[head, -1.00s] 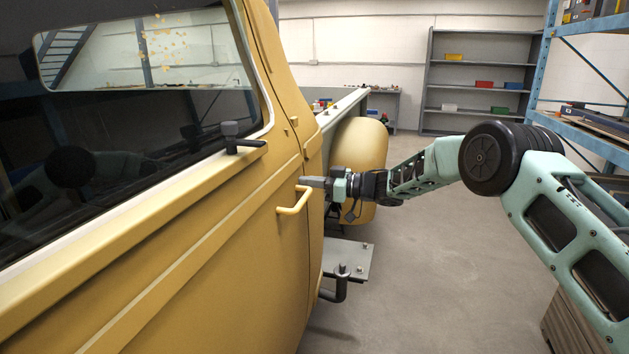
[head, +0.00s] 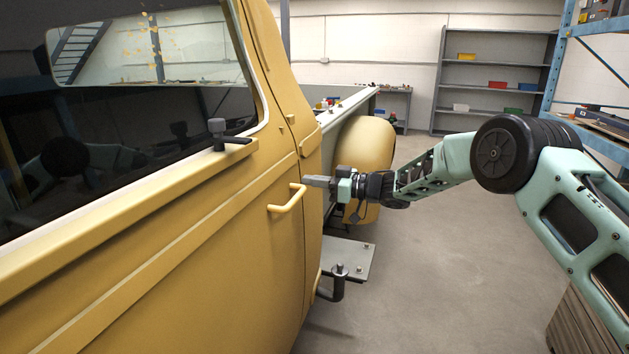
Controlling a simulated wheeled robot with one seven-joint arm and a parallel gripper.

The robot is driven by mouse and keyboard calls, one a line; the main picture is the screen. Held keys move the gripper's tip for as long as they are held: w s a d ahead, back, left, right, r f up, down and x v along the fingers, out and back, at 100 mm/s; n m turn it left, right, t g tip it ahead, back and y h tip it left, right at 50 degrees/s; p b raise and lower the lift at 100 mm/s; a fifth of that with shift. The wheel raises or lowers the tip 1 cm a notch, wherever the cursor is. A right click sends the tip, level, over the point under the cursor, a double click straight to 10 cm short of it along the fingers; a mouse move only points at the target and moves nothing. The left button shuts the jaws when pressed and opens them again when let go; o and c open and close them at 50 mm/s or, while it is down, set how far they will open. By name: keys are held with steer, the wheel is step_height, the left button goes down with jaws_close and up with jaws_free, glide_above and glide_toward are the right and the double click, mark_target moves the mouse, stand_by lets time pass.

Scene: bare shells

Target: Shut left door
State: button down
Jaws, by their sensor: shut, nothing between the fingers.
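The yellow vehicle door (head: 225,265) fills the left side of the head view, with a large dark window (head: 110,150) above it. It looks nearly in line with the body panel beyond it; I cannot tell whether it is fully shut. A yellow bar handle (head: 287,200) sticks out near its far edge, by a dark vertical seam. My gripper (head: 308,181) is shut and empty, pointing left at the door's far edge, close to the handle's upper end. I cannot tell whether its tips touch the door.
A metal step plate (head: 347,260) juts out below the door's far edge. A rounded yellow fender (head: 365,155) lies beyond my gripper. Grey shelves (head: 492,80) stand at the back wall, and a blue rack (head: 592,75) at the right. The floor (head: 430,265) between is clear.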

steer(key=b+v, duration=0.3)
steer(key=v, duration=0.8)
steer(key=s+a+r+m+t+h, duration=0.3)
steer(key=a+r+m+t+h, duration=0.1)
steer(key=a+t+h, duration=0.1)
steer(key=s+f+m+h, duration=0.1)
steer(key=s+m+h, duration=0.25)
steer(key=s, duration=0.35)
steer(key=s+d+f+g+h, duration=0.2)
steer(key=s+d+g, duration=0.1)
steer(key=s, duration=1)
steer(key=s+d+f+g+h, duration=0.3)
steer(key=s, duration=1)
steer(key=s+d+f+g+h, duration=0.2)
steer(key=s+d+g+h, duration=0.1)
steer(key=s, duration=0.9)
steer(key=shift+s+d+f+g, duration=0.35)
steer(key=shift+s+f+g, duration=0.05)
steer(key=shift+g, duration=0.2)
